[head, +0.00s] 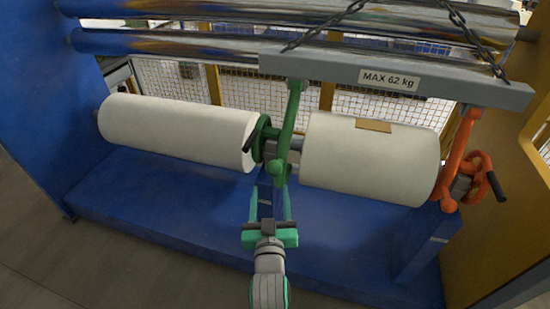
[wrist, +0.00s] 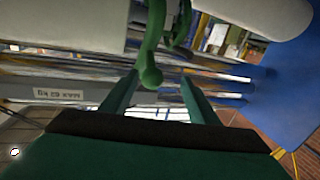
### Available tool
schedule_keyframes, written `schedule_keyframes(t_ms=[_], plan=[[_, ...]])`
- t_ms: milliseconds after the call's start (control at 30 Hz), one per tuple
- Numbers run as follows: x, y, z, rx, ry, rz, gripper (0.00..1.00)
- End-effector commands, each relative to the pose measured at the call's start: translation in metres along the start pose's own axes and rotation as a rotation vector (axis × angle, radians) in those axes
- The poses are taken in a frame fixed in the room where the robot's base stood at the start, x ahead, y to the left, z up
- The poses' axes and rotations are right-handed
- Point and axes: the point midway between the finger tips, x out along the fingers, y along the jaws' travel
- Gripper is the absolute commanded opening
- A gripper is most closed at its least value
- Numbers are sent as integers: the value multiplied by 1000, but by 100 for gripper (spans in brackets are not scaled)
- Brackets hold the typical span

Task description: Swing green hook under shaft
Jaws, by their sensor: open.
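The green hook (head: 288,125) hangs from the left part of a grey beam (head: 390,78), and its lower end is in front of the gap between two white rolls. The bare grey shaft (head: 296,143) shows in that gap, beside a green handwheel (head: 260,140). My gripper (head: 270,190) is open just below the hook's lower end. In the wrist view, the hook's rounded end (wrist: 151,77) appears between the two green fingertips, nearer the left one. I cannot tell whether a finger touches it.
A white roll (head: 175,128) is on the left; another white roll (head: 370,157) is on the right. An orange hook (head: 457,155) hangs at the beam's right end, beside an orange handwheel (head: 486,175). A blue base (head: 170,205) lies below. Chains and metal rollers are above.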

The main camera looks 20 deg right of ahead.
Motion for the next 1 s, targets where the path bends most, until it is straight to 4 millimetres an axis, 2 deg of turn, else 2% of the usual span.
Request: schedule_keyframes(t_ms=[33, 100, 233, 367, 800, 1000], plan=[[7, 4, -10, 1, 8, 10, 55], [13, 8, -18, 1, 11, 18, 55], [20, 11, -25, 2, 12, 25, 55], [31, 12, -26, 2, 12, 26, 55], [103, 14, -26, 1, 12, 26, 55], [122, 14, -26, 1, 12, 25, 55]])
